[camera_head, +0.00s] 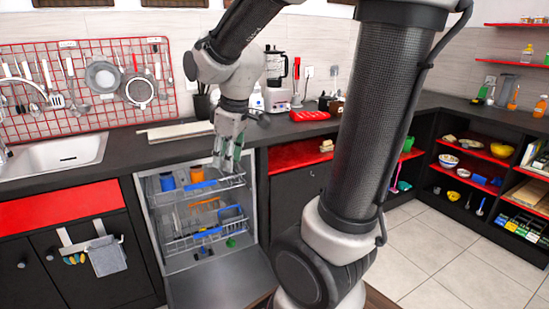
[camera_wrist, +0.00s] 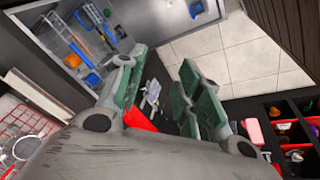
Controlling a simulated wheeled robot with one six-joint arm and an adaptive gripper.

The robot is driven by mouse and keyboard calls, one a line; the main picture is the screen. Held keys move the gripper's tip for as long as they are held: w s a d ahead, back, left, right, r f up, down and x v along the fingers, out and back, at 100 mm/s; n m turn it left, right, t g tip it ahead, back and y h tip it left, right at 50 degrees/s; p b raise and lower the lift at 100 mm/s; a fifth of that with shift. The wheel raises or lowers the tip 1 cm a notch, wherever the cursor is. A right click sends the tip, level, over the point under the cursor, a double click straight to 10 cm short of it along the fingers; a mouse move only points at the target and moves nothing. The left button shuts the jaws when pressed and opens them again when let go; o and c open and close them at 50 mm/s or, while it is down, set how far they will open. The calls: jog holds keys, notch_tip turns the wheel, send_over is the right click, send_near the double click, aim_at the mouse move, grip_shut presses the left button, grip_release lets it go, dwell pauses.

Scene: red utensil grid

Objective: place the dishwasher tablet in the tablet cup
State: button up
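In the head view my gripper (camera_head: 228,160) points down in front of the open dishwasher (camera_head: 159,232), level with its upper rack. In the wrist view my gripper (camera_wrist: 163,62) has its two green-padded fingers apart, with a clear gap between them. I see no tablet held in that gap. Small whitish shapes (camera_wrist: 151,92) show through it, too indistinct to name. I cannot make out the dishwasher tablet or the tablet cup in either view. The dishwasher also shows in the wrist view (camera_wrist: 44,70), at upper left.
The dishwasher door (camera_head: 222,288) is folded down. The racks hold blue and orange cups and other dishes. A sink (camera_head: 62,156) and red utensil grid (camera_head: 85,80) are left. Open shelves (camera_head: 470,162) stand right, with bare tiled floor (camera_head: 420,250) before them.

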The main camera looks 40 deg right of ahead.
jog(key=s+d+r+m, duration=0.1)
jog(key=s+r+m, duration=0.1)
jog(key=s, duration=0.5)
jog(key=s+d+r+m, duration=0.2)
jog(key=s+m, duration=0.3)
jog(key=s, duration=0.3)
jog(key=shift+t, duration=0.4)
jog(key=shift+s, duration=0.15)
